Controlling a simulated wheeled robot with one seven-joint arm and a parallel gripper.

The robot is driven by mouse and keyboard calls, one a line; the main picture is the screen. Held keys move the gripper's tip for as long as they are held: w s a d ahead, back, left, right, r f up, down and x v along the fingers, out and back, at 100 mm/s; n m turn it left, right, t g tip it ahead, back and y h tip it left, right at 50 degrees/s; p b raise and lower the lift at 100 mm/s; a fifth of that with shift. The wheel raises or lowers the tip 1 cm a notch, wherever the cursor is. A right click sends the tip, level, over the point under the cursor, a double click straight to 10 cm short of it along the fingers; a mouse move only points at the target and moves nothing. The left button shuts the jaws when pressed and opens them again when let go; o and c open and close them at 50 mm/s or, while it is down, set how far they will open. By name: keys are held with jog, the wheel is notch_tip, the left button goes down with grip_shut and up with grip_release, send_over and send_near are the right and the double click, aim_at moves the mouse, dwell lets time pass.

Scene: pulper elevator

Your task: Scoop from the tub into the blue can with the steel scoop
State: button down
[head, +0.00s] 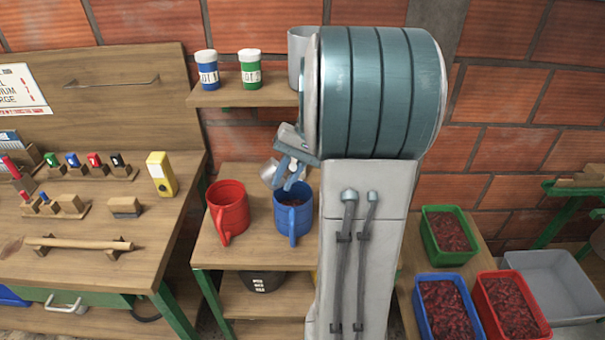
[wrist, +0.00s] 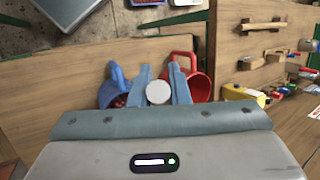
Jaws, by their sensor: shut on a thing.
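The blue can (head: 294,222) stands on the wooden shelf unit, with some dark red contents visible inside; it also shows in the wrist view (wrist: 116,88). My gripper (head: 289,172) is just above the blue can's rim, shut on the steel scoop (head: 269,173). The scoop's bowl is tilted over the gap between the blue can and a red can; its contents cannot be seen. In the wrist view a pale round part of the scoop (wrist: 158,92) shows between my fingers (wrist: 161,86). Green (head: 432,254), blue (head: 421,314) and red (head: 500,315) tubs of dark red pieces stand at right.
The red can (head: 228,208) stands left of the blue can. An empty grey tub (head: 555,275) is at far right. A wall shelf (head: 235,97) above holds blue and green jars and a grey container. A workbench (head: 85,200) with tools is at left.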

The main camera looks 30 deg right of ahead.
jog(key=w+a+f+g+h+b, duration=0.2)
jog(key=a+f+h+b, duration=0.3)
jog(key=h, duration=0.6)
notch_tip(320, 180, down, 3)
jog(key=shift+a+r+g, duration=0.2)
jog(key=shift+a+g, duration=0.3)
jog(key=shift+a, duration=0.65)
jog(key=shift+m, duration=0.3)
